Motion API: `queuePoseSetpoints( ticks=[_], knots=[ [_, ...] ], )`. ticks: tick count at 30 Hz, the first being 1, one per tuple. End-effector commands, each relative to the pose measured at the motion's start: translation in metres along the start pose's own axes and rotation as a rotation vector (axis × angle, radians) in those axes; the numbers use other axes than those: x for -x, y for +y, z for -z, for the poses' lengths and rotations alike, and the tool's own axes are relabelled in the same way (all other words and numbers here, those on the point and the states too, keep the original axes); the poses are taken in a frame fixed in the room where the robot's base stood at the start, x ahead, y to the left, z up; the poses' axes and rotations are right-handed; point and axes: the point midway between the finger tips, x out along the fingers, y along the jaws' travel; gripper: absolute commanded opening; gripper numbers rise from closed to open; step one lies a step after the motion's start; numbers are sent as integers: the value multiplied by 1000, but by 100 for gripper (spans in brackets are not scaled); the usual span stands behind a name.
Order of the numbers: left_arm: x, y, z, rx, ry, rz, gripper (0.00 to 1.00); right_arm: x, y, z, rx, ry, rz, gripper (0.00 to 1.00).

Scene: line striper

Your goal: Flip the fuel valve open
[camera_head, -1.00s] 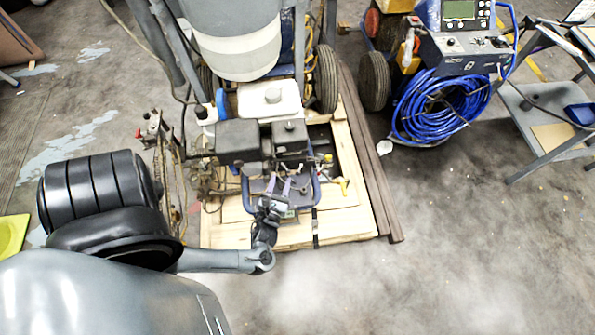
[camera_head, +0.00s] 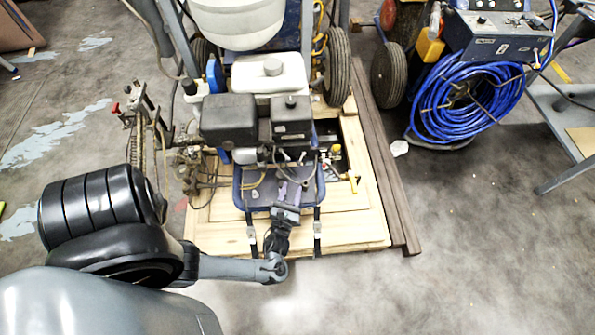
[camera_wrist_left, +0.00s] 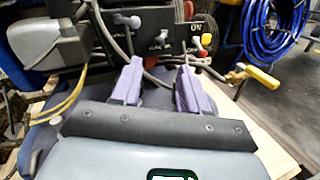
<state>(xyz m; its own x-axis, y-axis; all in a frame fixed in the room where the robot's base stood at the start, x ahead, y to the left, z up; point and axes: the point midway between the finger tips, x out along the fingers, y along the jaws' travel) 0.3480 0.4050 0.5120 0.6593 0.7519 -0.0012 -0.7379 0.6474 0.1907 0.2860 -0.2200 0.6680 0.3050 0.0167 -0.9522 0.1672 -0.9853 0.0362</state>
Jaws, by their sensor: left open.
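The engine of the line striper (camera_head: 262,122) stands on a wooden pallet, and its control side faces me. In the left wrist view a dark panel (camera_wrist_left: 172,32) carries small levers and knobs with white lettering, one label reading ON. I cannot tell which of these is the fuel valve. My left gripper (camera_head: 292,191) is open and empty in front of the engine; its two purple fingers (camera_wrist_left: 156,68) point at the panel, apart from it.
A yellow-handled valve (camera_wrist_left: 258,78) sticks out at the right of the engine. The wooden pallet (camera_head: 355,228) has bare boards in front. A blue hose coil (camera_head: 470,105) stands at the back right.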

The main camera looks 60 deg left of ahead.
Motion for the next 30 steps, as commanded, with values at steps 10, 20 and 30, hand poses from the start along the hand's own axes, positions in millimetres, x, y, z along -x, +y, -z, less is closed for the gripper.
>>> queuePoseSetpoints(
  ticks=[10,20,30],
  knots=[
    [-55,0,2,0,-5,1,44,-20,0,-6,3,1,-3,43],
    [-91,0,0,0,-2,1,44,-33,-2,-10,-3,1,2,43],
    [-96,0,-1,0,0,2,44,-34,-3,-10,-7,2,5,43]
  ],
)
